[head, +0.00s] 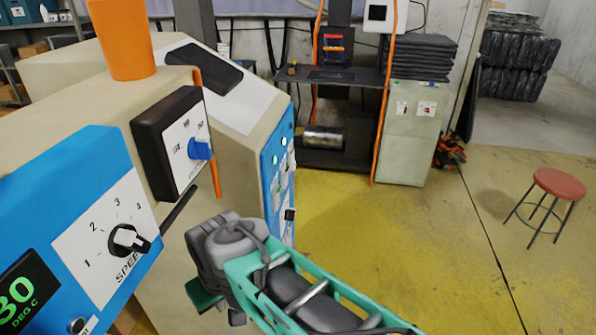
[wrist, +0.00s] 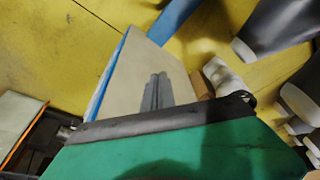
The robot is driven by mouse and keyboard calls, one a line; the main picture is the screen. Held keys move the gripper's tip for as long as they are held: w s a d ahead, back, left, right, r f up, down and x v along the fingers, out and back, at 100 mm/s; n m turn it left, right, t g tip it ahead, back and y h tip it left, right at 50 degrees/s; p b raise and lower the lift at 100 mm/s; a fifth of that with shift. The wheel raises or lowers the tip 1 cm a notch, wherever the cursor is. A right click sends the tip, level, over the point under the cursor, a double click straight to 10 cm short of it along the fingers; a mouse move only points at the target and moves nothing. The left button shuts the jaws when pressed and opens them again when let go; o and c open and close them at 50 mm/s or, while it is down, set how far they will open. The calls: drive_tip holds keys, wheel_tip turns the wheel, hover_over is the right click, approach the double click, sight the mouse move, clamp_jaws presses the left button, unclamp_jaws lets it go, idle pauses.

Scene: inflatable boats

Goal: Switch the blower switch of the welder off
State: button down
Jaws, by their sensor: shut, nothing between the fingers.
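The welder (head: 235,125) is a beige machine at the left of the head view. A black switch box (head: 153,150) on it has a white plate with small, hard-to-read labels and a blue knob (head: 200,149); the knob's handle points right. I cannot tell for sure that this is the blower switch. A blue panel at lower left has a black speed dial (head: 128,240). My gripper (wrist: 157,92) shows in the wrist view as two grey fingers together, empty, before a beige panel. In the head view my wrist is below and right of the knob; the fingertips are hidden.
A thin black rod (head: 178,208) slants below the switch box. A blue panel with buttons (head: 278,165) is on the welder's right side. The yellow floor is clear towards the red stool (head: 558,184).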

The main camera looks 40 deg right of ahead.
drive_tip(key=w+d+r+m+t+p, duration=0.1)
drive_tip(key=w+d+r+m+p, duration=0.1)
drive_tip(key=d, duration=1)
drive_tip(key=w+d+r+m+t+p, duration=0.2)
drive_tip(key=d+r, duration=0.5)
drive_tip(key=d, duration=0.5)
drive_tip(key=w+d+r+m+t+p, duration=0.1)
drive_tip(key=d+r+m, duration=0.4)
drive_tip(key=d, duration=0.7)
drive_tip(key=shift+w+d+t+p, duration=0.35)
drive_tip(key=shift+w+p, duration=0.2)
drive_tip(key=shift+w, duration=0.65)
drive_tip(key=p, duration=0.3)
approach(287, 178)
drive_tip(key=w+d+f, duration=0.2)
drive_tip(key=w+f, duration=0.2)
drive_tip(key=f, duration=0.1)
drive_tip(key=shift+w+a+f, duration=0.1)
drive_tip(key=shift+a+f, duration=0.05)
